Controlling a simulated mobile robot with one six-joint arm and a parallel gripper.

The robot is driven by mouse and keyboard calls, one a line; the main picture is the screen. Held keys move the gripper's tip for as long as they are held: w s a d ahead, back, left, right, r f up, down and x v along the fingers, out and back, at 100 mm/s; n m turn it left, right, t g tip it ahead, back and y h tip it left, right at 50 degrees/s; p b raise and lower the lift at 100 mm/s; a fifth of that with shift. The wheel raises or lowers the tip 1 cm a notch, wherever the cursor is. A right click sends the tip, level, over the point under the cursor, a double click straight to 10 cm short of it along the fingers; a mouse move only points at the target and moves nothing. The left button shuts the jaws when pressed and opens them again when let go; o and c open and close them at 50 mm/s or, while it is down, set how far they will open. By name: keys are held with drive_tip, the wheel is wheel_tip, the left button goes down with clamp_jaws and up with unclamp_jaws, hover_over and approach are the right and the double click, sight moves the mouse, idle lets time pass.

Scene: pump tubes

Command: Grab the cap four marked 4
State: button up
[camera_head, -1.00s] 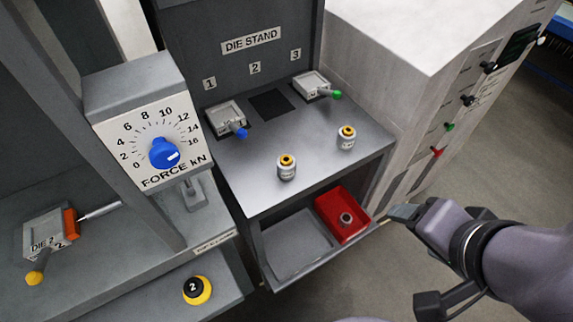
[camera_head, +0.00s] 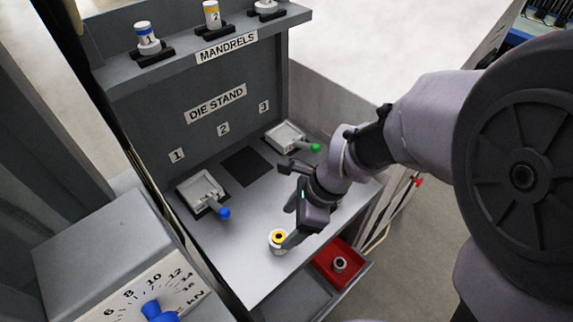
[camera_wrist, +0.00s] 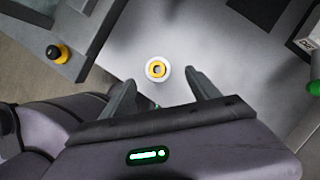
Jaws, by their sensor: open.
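A small white cap or cylinder with a yellow ring on top (camera_head: 278,240) stands upright on the grey die stand table (camera_head: 225,255), near its front edge. Its number cannot be read. My gripper (camera_head: 289,224) is above the table, close beside this piece and pointing down to the left. In the wrist view, one such white piece with a yellow ring (camera_wrist: 157,70) lies just ahead of my open, empty fingers (camera_wrist: 163,93), roughly between them. A second similar piece seen earlier is not visible now; my arm may hide it.
A red bin (camera_head: 340,263) with a grey ring part is below the table's front right. Mandrels stand on a shelf (camera_head: 190,50). The force box (camera_head: 120,255) is front left.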

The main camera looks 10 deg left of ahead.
sight(279, 236)
drive_tip(key=b+x, duration=0.1)
drive_tip(key=x, duration=0.1)
drive_tip(key=b+x, duration=0.1)
drive_tip(key=x, duration=0.1)
drive_tip(key=b+x, duration=0.1)
drive_tip(key=x, duration=0.1)
drive_tip(key=shift+s+a+f+b, duration=0.1)
drive_tip(key=shift+s+f+b, duration=0.2)
drive_tip(key=shift+b, duration=0.1)
drive_tip(key=shift+a+f, duration=0.15)
drive_tip(key=shift+c, duration=0.4)
drive_tip(key=shift+r, duration=0.2)
clamp_jaws()
